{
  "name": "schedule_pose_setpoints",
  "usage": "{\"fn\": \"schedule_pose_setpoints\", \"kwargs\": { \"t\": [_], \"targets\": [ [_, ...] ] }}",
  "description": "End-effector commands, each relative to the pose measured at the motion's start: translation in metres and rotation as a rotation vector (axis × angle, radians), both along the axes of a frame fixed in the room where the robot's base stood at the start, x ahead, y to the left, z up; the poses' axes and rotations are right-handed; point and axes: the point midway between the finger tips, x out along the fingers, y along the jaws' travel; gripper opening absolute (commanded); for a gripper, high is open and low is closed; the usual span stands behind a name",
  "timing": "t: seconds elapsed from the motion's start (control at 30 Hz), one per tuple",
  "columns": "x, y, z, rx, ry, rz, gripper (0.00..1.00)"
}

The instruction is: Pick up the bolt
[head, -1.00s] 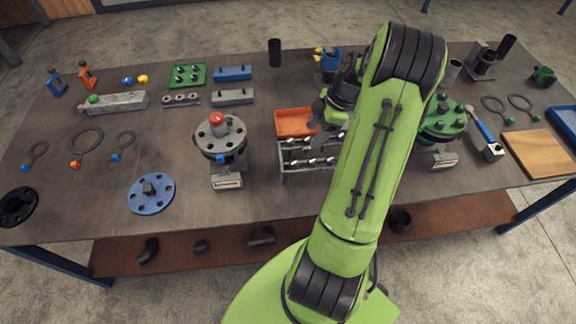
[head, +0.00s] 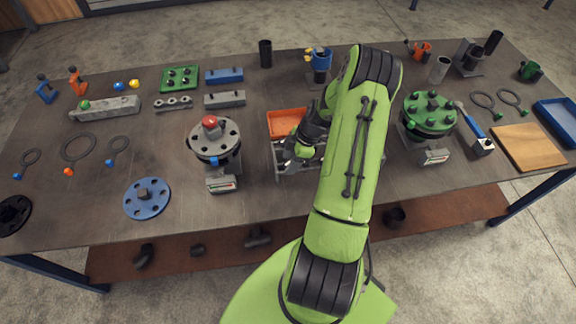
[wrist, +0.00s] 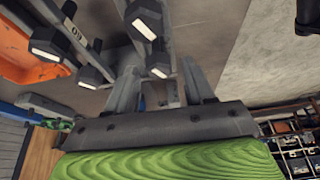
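Several dark bolts with bright end faces sit in a grey bolt rack (head: 283,173) in front of the orange tray, largely hidden by my arm in the head view. In the wrist view the bolts are close: one bolt (wrist: 145,20) at the top, another (wrist: 50,42) at left, and one (wrist: 158,62) between my fingers in the picture. My gripper (wrist: 165,85) has its two fingers apart, with no bolt clamped. In the head view my gripper (head: 290,160) is low over the rack's left part. Whether a finger touches a bolt I cannot tell.
An orange tray (head: 283,122) stands just behind the rack. A grey flanged pipe with a red knob (head: 213,142) stands to the left, a green flange (head: 428,114) to the right. A blue flange (head: 147,198) lies at front left.

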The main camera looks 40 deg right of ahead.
Motion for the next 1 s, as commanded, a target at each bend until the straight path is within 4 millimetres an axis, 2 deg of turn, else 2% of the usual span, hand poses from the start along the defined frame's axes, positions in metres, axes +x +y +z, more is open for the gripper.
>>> {"fn": "schedule_pose_setpoints", "kwargs": {
  "t": [0.03,0.3,0.33,0.57,0.63,0.9,1.0],
  "targets": [
    [0.000,0.000,0.000,0.000,0.000,0.000,0.44],
    [0.000,0.000,0.000,0.000,0.000,0.000,0.03],
    [0.000,0.000,0.000,0.000,0.000,0.000,0.00],
    [0.000,0.000,0.001,-0.001,-0.001,0.001,0.00],
    [0.000,-0.001,0.007,-0.002,-0.001,0.000,0.00],
    [0.001,-0.001,0.071,-0.006,-0.004,0.000,0.00],
    [0.000,-0.001,0.090,-0.003,-0.001,0.000,0.00]
  ]
}}
